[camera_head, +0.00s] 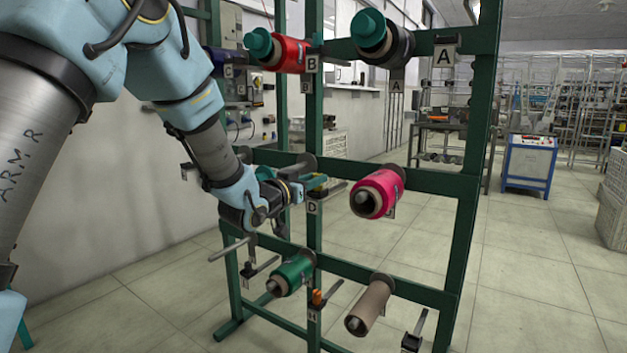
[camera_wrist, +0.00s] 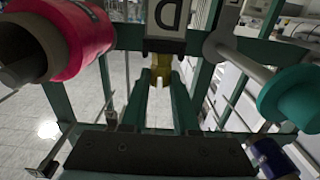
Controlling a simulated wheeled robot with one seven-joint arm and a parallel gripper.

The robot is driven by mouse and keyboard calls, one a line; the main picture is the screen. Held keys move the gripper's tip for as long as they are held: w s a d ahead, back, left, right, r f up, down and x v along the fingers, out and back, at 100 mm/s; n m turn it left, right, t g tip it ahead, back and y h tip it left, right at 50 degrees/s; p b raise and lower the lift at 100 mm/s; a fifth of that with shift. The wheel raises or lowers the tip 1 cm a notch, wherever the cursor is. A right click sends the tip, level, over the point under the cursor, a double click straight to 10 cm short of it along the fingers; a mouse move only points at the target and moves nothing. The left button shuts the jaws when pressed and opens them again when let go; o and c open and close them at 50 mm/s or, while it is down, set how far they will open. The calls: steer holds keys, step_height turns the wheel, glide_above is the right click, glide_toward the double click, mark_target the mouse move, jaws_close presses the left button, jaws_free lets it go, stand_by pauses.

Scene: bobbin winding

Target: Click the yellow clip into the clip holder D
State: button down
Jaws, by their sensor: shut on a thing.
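In the wrist view the yellow clip (camera_wrist: 160,63) is between the two teal fingertips of my gripper (camera_wrist: 161,84), which is shut on it. The clip is at the lower edge of clip holder D (camera_wrist: 166,45), whose D label (camera_wrist: 168,12) appears upside down. I cannot tell whether the clip is seated in the holder or only against it. In the head view my gripper (camera_head: 317,183) is just above the D label (camera_head: 313,208), at the middle rail of the green rack. The clip is not clearly visible there.
A pink spool (camera_head: 377,194) is close to the right of the holder, and shows in the wrist view (camera_wrist: 85,40). A peg with a teal cap (camera_wrist: 293,95) is on the other side there. A green spool (camera_head: 291,274) and a tan spool (camera_head: 370,305) are below.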

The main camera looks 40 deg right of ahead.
steer(key=shift+f+b, duration=0.35)
steer(key=shift+f, duration=0.15)
steer(key=c, duration=0.6)
jaws_free()
steer(key=shift+r, duration=0.1)
steer(key=shift+a, duration=0.1)
steer(key=v, duration=1.1)
steer(key=w+a+f+n+t+y, duration=0.1)
steer(key=w+a+f+n+y, duration=0.15)
steer(key=w+a+y, duration=0.4)
steer(key=w+a+f+n+t+y, duration=0.1)
steer(key=w+a+f+n+t, duration=0.2)
steer(key=a, duration=0.7)
steer(key=w+a+f+n+y, duration=0.2)
steer(key=w+a+f+y, duration=0.25)
steer(key=a, duration=0.35)
steer(key=s+a+f+n+g+y, duration=0.3)
steer(key=s+a, duration=0.3)
steer(key=a, duration=0.5)
steer(key=s+a+f+n+g+y, duration=0.2)
steer(key=s+a+n+g, duration=0.15)
steer(key=s+a, duration=0.55)
step_height(320, 180, up, 20)
steer(key=w+a+p, duration=0.2)
steer(key=p, duration=1.8)
